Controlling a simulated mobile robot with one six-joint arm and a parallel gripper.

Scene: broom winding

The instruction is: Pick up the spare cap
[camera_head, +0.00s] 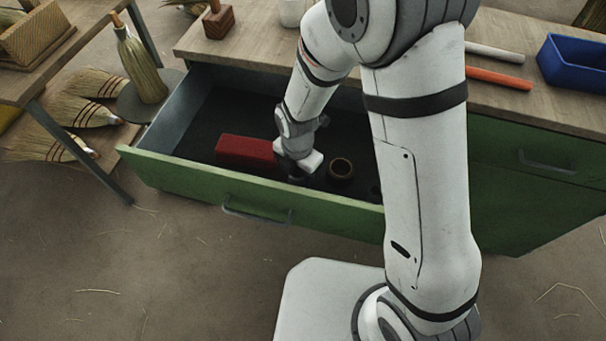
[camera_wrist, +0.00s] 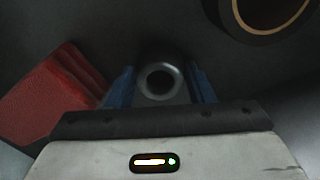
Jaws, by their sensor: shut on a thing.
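The spare cap appears to be the dark grey round piece with a hole in its middle (camera_wrist: 160,60), seen end-on in the wrist view. It sits between the two blue fingers of my gripper (camera_head: 298,172), which are shut on it. My gripper points down inside the open green drawer (camera_head: 180,176), near its front wall. In the head view the cap is mostly hidden below my gripper. I cannot tell whether it touches the drawer floor.
A red block (camera_head: 243,150) lies left of my gripper in the drawer. A tan-rimmed ring or tape roll (camera_head: 341,168) lies close on the right. The worktop (camera_head: 500,99) above holds a blue bin (camera_head: 573,66) and an orange rod (camera_head: 499,78).

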